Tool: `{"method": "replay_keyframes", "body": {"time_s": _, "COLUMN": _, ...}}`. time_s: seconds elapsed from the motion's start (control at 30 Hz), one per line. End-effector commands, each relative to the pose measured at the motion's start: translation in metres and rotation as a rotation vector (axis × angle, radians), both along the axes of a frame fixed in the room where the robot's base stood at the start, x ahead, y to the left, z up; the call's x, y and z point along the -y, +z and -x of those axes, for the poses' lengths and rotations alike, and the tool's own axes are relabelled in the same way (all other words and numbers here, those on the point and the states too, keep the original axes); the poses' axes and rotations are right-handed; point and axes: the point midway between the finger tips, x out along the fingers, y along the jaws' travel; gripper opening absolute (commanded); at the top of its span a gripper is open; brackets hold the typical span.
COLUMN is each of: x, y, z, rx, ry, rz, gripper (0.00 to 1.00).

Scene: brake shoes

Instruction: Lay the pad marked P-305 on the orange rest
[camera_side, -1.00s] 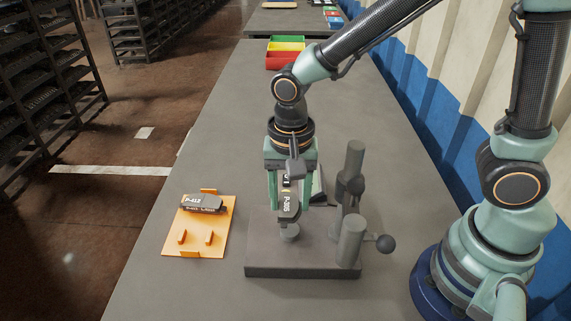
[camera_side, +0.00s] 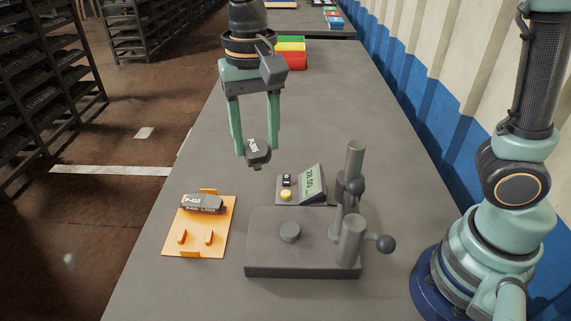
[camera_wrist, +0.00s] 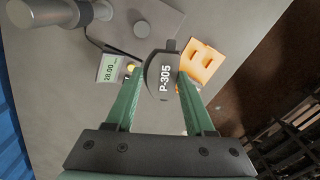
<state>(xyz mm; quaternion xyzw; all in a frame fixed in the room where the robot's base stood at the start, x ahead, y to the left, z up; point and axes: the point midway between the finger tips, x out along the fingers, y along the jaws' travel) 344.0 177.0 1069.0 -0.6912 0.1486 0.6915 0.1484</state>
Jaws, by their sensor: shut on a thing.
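The dark pad marked P-305 (camera_side: 257,152) is held in my gripper (camera_side: 257,150), which is shut on it and high above the table. In the wrist view the pad (camera_wrist: 161,77) sits between the green fingers with its P-305 label readable. The orange rest (camera_side: 224,231) lies on the table, lower left of my gripper in the side view. It also shows in the wrist view (camera_wrist: 203,66), partly hidden behind the pad and a finger. Another dark pad marked P-412 (camera_side: 202,202) lies on the back part of the rest, which has small upright orange tabs.
A grey press-like stand (camera_side: 268,262) with a round anvil and two posts stands right of the rest. Behind it, a display unit (camera_side: 312,184) reads 28.00. Coloured bins (camera_side: 291,46) stand at the back. The table between rest and bins is clear.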

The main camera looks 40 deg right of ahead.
Motion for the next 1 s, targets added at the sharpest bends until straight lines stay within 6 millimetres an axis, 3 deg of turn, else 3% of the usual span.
{"method": "replay_keyframes", "body": {"time_s": 0.2, "x": -0.035, "y": -0.036, "z": -0.04, "rx": -0.005, "ry": 0.363, "rz": 0.001, "gripper": 0.0}}
{"method": "replay_keyframes", "body": {"time_s": 0.5, "x": -0.078, "y": -0.097, "z": -0.082, "rx": -0.004, "ry": 0.852, "rz": 0.0, "gripper": 0.0}}
{"method": "replay_keyframes", "body": {"time_s": 0.7, "x": -0.097, "y": -0.132, "z": -0.096, "rx": -0.002, "ry": 1.093, "rz": 0.0, "gripper": 0.0}}
{"method": "replay_keyframes", "body": {"time_s": 1.0, "x": -0.105, "y": -0.152, "z": -0.102, "rx": 0.0, "ry": 1.213, "rz": -0.001, "gripper": 0.0}}
